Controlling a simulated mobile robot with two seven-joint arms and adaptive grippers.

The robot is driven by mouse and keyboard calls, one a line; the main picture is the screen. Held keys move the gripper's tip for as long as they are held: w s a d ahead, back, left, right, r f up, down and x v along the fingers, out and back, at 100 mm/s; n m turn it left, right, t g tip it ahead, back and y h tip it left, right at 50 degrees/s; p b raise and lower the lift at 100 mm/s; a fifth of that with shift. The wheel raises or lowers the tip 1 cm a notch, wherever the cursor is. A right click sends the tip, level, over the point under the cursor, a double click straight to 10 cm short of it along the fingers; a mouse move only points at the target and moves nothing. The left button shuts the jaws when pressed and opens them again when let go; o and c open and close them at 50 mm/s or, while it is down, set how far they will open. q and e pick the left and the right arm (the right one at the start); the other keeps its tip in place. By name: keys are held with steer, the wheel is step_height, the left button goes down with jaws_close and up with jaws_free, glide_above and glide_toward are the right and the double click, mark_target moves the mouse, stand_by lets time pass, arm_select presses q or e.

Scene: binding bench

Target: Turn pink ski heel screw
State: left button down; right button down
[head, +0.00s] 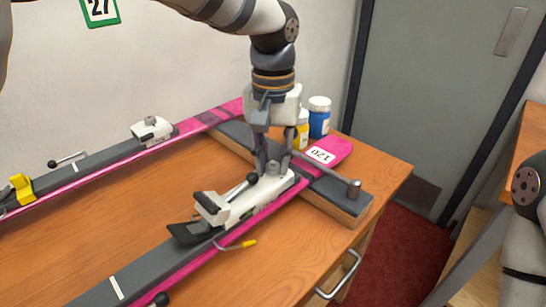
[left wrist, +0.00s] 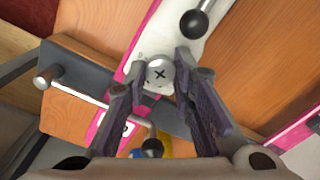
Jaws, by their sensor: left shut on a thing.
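The near pink ski (head: 335,150) lies across the bench with a white label reading 120 at its end. A white heel binding (head: 240,207) with a black ball-ended lever is on it. My left gripper (head: 268,172) points down at the end of this binding. In the left wrist view, the round metal heel screw (left wrist: 160,73) with a cross slot sits between the tips of my left gripper (left wrist: 158,82), which is shut on it. In the head view the fingers hide the screw. Of my right arm only a link shows at the right edge.
A clamp handle (head: 354,188) sticks up beside the near ski on a grey-topped wooden support (head: 345,205). Blue (head: 319,118) and yellow (head: 302,130) bottles stand behind the gripper. A second pink ski (head: 105,163) lies along the back. Bare bench (head: 130,215) lies between the skis.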

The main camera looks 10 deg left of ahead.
arm_select(q)
steer(key=m, duration=0.4)
steer(key=shift+m, duration=0.3)
steer(key=m, duration=0.3)
steer(key=shift+m, duration=0.4)
steer(key=m, duration=0.4)
steer(key=shift+m, duration=2)
steer(key=c, duration=1.6)
jaws_free()
steer(key=shift+c, duration=0.2)
